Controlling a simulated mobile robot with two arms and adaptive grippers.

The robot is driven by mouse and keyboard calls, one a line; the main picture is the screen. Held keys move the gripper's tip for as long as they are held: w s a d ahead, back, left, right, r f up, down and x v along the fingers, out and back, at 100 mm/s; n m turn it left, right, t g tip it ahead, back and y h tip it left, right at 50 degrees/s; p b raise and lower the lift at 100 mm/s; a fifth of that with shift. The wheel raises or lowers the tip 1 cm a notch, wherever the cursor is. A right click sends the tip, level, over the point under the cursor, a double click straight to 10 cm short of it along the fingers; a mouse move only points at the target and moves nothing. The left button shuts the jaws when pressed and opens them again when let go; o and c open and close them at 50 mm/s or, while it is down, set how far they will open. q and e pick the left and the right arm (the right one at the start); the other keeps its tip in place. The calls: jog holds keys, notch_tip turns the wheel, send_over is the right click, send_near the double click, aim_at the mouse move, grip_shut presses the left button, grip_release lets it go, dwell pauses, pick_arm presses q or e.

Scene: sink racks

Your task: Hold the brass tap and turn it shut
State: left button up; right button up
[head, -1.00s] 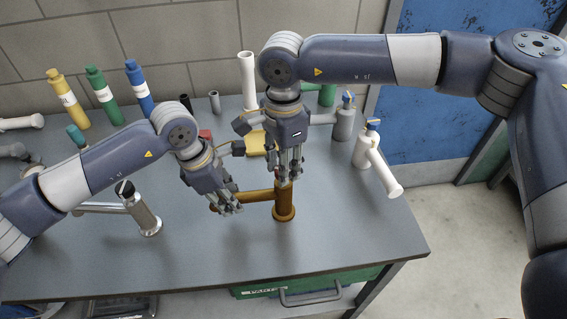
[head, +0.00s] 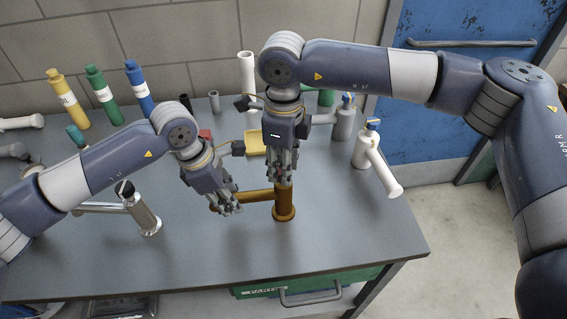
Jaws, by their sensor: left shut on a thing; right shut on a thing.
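The brass tap (head: 284,205) stands upright on the grey bench, with its spout reaching left from the body. My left gripper (head: 227,207) is shut on the spout near its outer end and hides part of it. My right gripper (head: 284,180) comes down from above and is shut on the top of the tap. Its fingers hide the tap's handle, so I cannot tell how far the handle is turned.
A chrome tap (head: 142,212) stands at the left, and white (head: 376,165) and grey (head: 344,120) taps at the right. Yellow (head: 68,97), green (head: 103,94) and blue (head: 138,86) bottles line the back. A yellow item (head: 256,144) lies behind my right gripper. The bench front is clear.

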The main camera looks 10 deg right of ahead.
jog(key=shift+m, duration=1.6)
jog(key=o, duration=1.1)
notch_tip(320, 180, up, 12)
jog(key=shift+a, duration=0.1)
pick_arm(q)
jog(key=o, duration=1.1)
jog(key=shift+c, duration=0.2)
